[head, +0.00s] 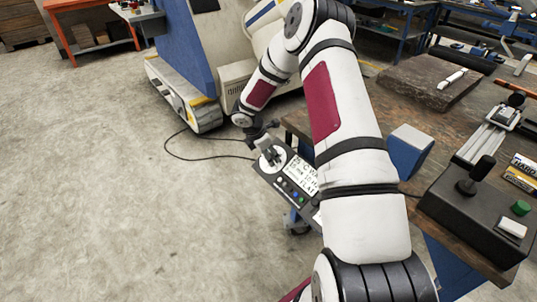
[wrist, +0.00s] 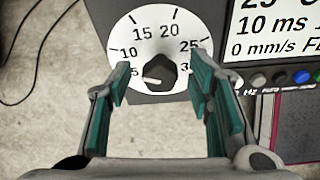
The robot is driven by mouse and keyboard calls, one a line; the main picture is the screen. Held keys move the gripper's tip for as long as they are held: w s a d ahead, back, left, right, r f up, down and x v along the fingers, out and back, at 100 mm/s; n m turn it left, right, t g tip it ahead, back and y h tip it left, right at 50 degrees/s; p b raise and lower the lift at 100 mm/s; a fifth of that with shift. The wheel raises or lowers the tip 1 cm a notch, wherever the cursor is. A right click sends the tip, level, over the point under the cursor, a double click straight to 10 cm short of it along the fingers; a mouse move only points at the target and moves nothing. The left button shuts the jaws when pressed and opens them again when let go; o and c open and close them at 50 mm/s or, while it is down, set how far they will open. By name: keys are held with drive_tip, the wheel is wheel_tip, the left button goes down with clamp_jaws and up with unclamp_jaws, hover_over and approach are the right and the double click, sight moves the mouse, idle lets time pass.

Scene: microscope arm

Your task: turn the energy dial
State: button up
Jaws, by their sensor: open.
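The energy dial is a black knob (wrist: 160,73) on a round white scale (wrist: 148,35) marked 5 to 30, in the wrist view. Its pale pointer mark lies at the lower left, near the 5. My gripper (wrist: 160,82) is open, with one teal-padded finger on each side of the knob and a gap on both sides. In the head view my gripper (head: 268,153) is over the dial plate (head: 271,163) on the control panel (head: 300,195). The knob itself is mostly hidden there by the gripper.
A display (wrist: 275,30) and a row of coloured buttons (wrist: 282,78) sit right of the dial. A wooden workbench (head: 440,130) with a joystick box (head: 475,215) stands to the right. A black cable (head: 195,158) lies on the open floor at left.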

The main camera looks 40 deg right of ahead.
clamp_jaws()
drive_tip(key=shift+m, duration=0.4)
drive_tip(key=m+t+b, duration=0.1)
drive_tip(key=m+b, duration=0.2)
drive_tip(key=shift+a+f+b, duration=0.1)
drive_tip(key=shift+f+b, duration=0.05)
drive_tip(key=shift+b, duration=0.2)
drive_tip(key=m+b, duration=0.3)
drive_tip(key=b, duration=0.2)
drive_tip(key=shift+s+f+m+t+h+b, duration=0.1)
drive_tip(key=shift+s+m+t+h+b, duration=0.05)
drive_tip(key=shift+m+t+h+b, duration=0.2)
drive_tip(key=shift+m, duration=0.25)
drive_tip(key=shift+m+b, duration=0.3)
drive_tip(key=shift+b, duration=0.4)
unclamp_jaws()
drive_tip(key=shift+s, duration=0.1)
